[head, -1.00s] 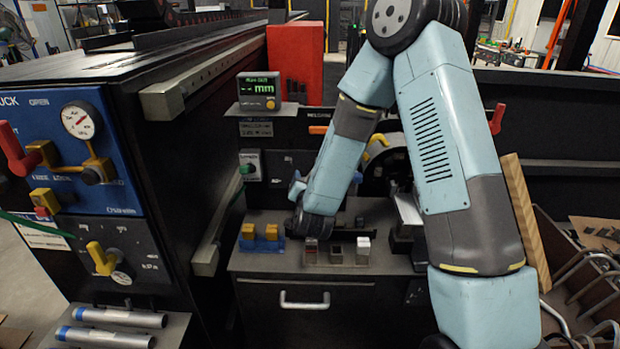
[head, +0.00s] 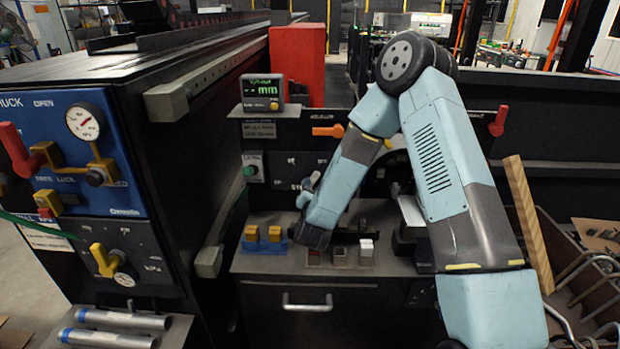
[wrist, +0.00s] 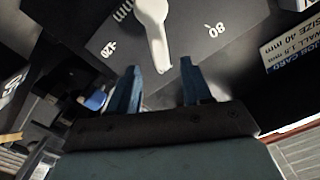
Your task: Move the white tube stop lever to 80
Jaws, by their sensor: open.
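The white tube stop lever (wrist: 153,28) shows in the wrist view on a dark dial plate (wrist: 190,40). Its free end points down the picture, between the printed 120 on the left and 80 on the right. My gripper (wrist: 160,72) is open, with its two blue fingers apart. The lever's end appears between the fingertips in the picture; I cannot tell whether they touch it or how deep they reach. In the head view my forearm covers most of the gripper and the dial.
A display reading mm (head: 262,88) stands above the panel. Yellow blocks (head: 263,232) and several small blocks (head: 340,252) sit on the ledge below. An orange handle (head: 328,131) is close to my arm. A white label card (wrist: 288,42) is right of the dial.

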